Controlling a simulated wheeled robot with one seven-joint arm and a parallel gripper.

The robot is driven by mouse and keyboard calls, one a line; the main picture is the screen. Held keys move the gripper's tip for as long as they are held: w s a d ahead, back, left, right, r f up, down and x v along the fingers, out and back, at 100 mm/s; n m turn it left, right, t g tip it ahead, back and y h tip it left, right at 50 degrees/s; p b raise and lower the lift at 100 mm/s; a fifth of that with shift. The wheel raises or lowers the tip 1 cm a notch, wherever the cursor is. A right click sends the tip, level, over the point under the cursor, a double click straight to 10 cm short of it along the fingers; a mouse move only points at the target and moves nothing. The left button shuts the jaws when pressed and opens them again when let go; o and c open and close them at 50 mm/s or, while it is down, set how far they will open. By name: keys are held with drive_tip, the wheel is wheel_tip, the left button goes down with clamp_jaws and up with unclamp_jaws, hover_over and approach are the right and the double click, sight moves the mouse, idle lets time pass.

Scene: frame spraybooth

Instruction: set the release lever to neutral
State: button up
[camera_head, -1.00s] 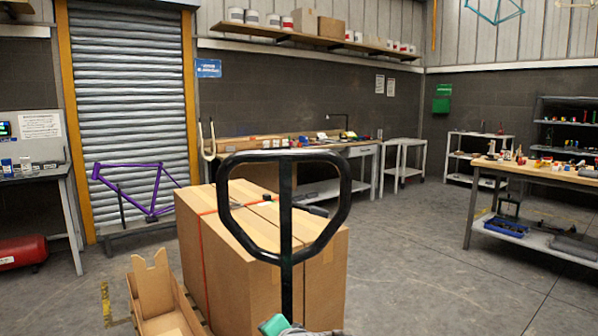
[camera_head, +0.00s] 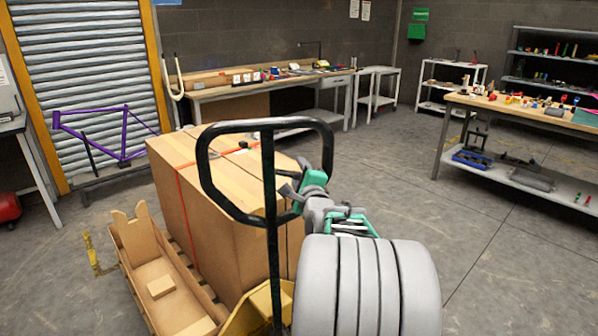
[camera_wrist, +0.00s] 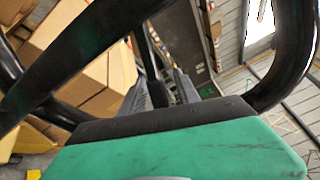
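The pallet jack's black loop handle (camera_head: 268,200) stands upright in front of the carton. My gripper (camera_head: 290,182) is at the right side of the loop, close to its central bar. In the wrist view, the black handle tubes (camera_wrist: 75,60) cross close to the camera. The two grey fingers of my gripper (camera_wrist: 163,88) stand apart, with a dark bar visible between or behind them. I cannot tell whether they touch it. I cannot clearly make out the release lever; the handle and gripper may hide it.
A large strapped carton (camera_head: 225,215) sits on a pallet behind the handle, with an open cardboard tray (camera_head: 165,285) to its left. A purple bicycle frame (camera_head: 105,140) stands by the shutter. Workbenches line the back and right. Floor at the right (camera_head: 400,190) is clear.

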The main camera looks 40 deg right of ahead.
drive_tip(key=shift+c, duration=0.4)
clamp_jaws()
idle(0.9)
